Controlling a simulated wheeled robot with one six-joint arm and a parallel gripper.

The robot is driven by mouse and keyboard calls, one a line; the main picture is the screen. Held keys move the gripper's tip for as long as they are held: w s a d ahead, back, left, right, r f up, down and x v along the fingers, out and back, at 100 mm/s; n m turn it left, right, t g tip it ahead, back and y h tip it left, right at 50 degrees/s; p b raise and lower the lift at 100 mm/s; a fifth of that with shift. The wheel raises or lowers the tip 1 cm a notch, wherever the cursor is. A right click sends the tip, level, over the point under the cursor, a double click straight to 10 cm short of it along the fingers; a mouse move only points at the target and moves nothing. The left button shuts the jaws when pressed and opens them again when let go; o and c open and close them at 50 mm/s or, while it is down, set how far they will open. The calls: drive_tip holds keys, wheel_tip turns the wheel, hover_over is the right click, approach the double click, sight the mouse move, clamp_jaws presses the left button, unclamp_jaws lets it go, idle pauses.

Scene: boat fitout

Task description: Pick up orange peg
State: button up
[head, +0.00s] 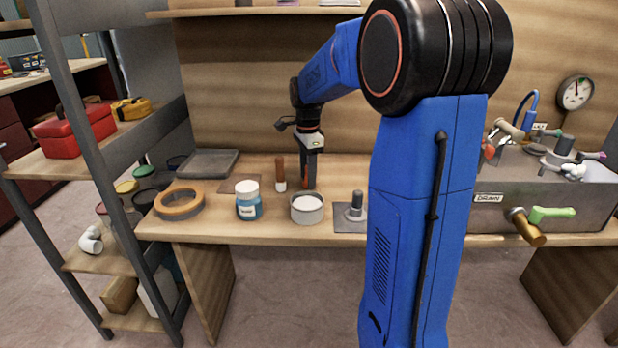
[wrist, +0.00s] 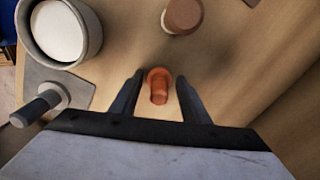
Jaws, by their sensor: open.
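The orange peg (wrist: 158,87) shows in the wrist view, standing on the wooden bench with a wider round end and a narrower stem. My gripper (wrist: 161,80) is open, with one finger on each side of the peg in that view. Gaps show between the peg and both fingers. In the head view my gripper (head: 309,184) points down at the bench, behind the grey cup. The peg cannot be made out there; my gripper seems to hide it.
A brown cylinder with a white base (head: 280,174) stands close left of my gripper. A grey cup with white contents (head: 307,208), a blue jar (head: 248,205) and a grey post on a plate (head: 356,207) stand nearer the front edge. A tape ring (head: 179,204) lies farther left.

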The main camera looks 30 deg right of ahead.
drive_tip(key=c, duration=0.9)
drive_tip(key=shift+r, duration=0.1)
wheel_tip(320, 180, up, 10)
drive_tip(key=shift+f, duration=0.1)
idle(0.4)
